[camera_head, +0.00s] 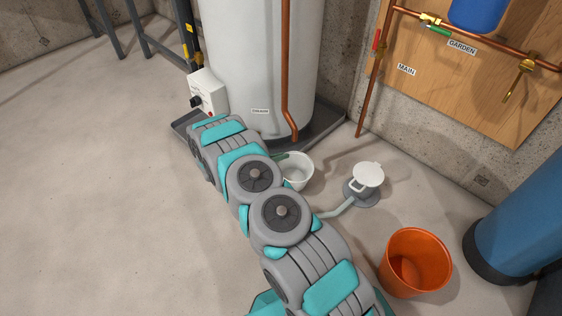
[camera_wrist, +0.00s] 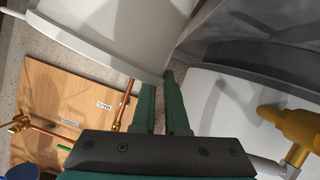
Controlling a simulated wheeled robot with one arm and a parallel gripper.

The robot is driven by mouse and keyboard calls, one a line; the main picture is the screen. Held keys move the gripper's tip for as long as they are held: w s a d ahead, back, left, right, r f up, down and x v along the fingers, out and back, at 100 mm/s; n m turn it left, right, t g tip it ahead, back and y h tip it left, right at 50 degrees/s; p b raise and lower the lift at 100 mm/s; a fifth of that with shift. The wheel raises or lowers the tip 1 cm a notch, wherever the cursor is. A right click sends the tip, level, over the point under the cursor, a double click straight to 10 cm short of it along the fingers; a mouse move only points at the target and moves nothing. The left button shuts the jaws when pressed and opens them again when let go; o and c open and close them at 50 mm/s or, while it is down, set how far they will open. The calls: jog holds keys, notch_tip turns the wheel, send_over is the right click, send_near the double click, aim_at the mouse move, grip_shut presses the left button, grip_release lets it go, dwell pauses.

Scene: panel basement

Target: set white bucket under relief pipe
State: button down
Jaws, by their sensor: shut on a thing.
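The white bucket (camera_head: 299,174) is beside the front of the heater's dark drip pan, upright in the head view. The copper relief pipe (camera_head: 287,65) runs down the heater's front, and its bent lower end shows just above and behind the bucket in the picture. My gripper (camera_head: 283,156) is mostly hidden behind my arm; a green finger reaches the bucket's rim. In the wrist view my gripper's green fingers (camera_wrist: 166,85) are shut on the edge of the bucket (camera_wrist: 105,30). I cannot tell whether the bucket touches the floor.
The white heater (camera_head: 255,60) stands in the drip pan (camera_head: 322,125). A white-lidded fitting (camera_head: 367,177) is right of the bucket, with a grey hose at it. An orange bucket (camera_head: 415,262) and a blue tank (camera_head: 520,225) stand at right. The floor at left is clear.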

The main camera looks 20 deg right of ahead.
jog(key=f, duration=0.3)
jog(key=shift+w+d+f, duration=0.1)
jog(key=shift+w+f, duration=0.25)
jog(key=c, duration=0.9)
grip_release()
